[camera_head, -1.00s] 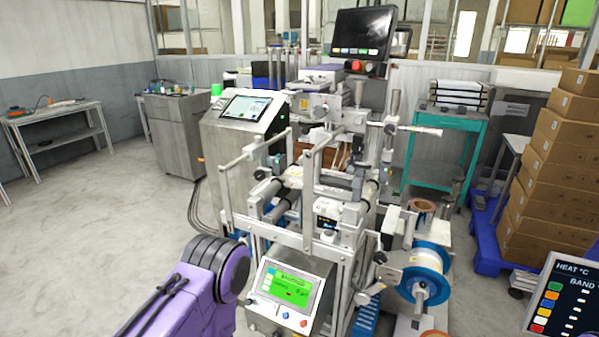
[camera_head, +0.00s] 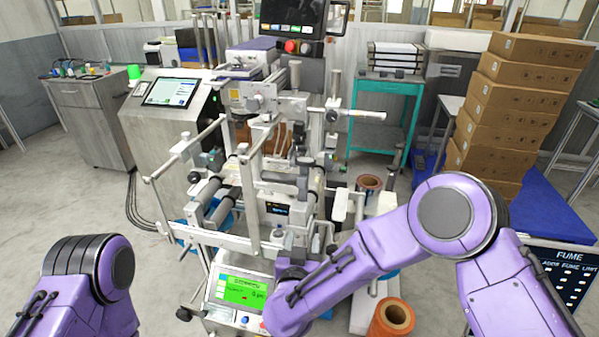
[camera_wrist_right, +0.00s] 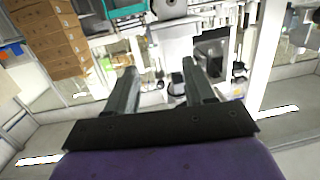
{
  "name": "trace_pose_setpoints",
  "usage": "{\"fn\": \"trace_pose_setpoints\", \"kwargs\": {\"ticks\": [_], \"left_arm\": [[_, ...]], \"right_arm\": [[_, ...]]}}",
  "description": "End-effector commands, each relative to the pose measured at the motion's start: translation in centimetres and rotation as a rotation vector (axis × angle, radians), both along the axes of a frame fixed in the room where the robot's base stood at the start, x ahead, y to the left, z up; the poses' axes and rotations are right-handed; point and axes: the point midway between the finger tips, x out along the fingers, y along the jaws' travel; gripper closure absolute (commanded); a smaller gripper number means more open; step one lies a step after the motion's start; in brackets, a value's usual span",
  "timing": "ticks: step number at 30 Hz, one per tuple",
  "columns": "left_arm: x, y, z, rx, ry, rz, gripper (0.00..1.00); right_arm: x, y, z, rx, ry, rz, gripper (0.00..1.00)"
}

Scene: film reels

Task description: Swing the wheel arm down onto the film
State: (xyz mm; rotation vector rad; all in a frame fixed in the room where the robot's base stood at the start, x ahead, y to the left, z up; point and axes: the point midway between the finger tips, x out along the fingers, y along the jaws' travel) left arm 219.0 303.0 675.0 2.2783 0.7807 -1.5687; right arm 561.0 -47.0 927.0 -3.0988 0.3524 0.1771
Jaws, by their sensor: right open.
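The film machine (camera_head: 250,205), a pale metal frame with rollers and rails, stands in the middle of the head view. A dark grey upright piece (camera_head: 304,176) at its centre may be the wheel arm; its wheel and the film cannot be made out. My right arm crosses from the right, its wrist low in front of the machine; its gripper is not clear there. In the right wrist view my right gripper (camera_wrist_right: 160,68) is open, with nothing seen between its fingers and machinery beyond. My left arm is at lower left, its gripper out of view.
A control box with a green screen (camera_head: 240,292) sits low at the machine's front, close to my right wrist. An orange-brown reel (camera_head: 391,318) stands at lower right, another reel (camera_head: 369,183) behind my arm. Stacked cartons (camera_head: 515,105) stand right. The floor at left is clear.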

Motion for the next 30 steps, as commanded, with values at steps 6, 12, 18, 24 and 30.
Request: {"fn": "trace_pose_setpoints", "kwargs": {"ticks": [6,12,18,24,30], "left_arm": [[0.0,0.0,1.3,0.0,0.0,0.0,0.17],[0.0,0.0,2.5,0.0,0.0,0.0,0.17],[0.0,0.0,3.6,0.0,0.0,0.0,0.17],[0.0,0.0,4.0,0.0,0.0,0.0,0.17],[0.0,0.0,3.9,0.0,0.0,0.0,0.17]], "right_arm": [[1.8,3.0,9.0,-0.033,-0.111,-0.086,0.47],[5.2,1.7,9.2,-0.034,-0.109,-0.093,0.47],[9.3,0.3,9.0,-0.036,-0.108,-0.093,0.47],[11.3,-0.3,8.9,-0.038,-0.109,-0.088,0.47],[11.5,-0.3,8.8,-0.037,-0.109,-0.087,0.47]]}}
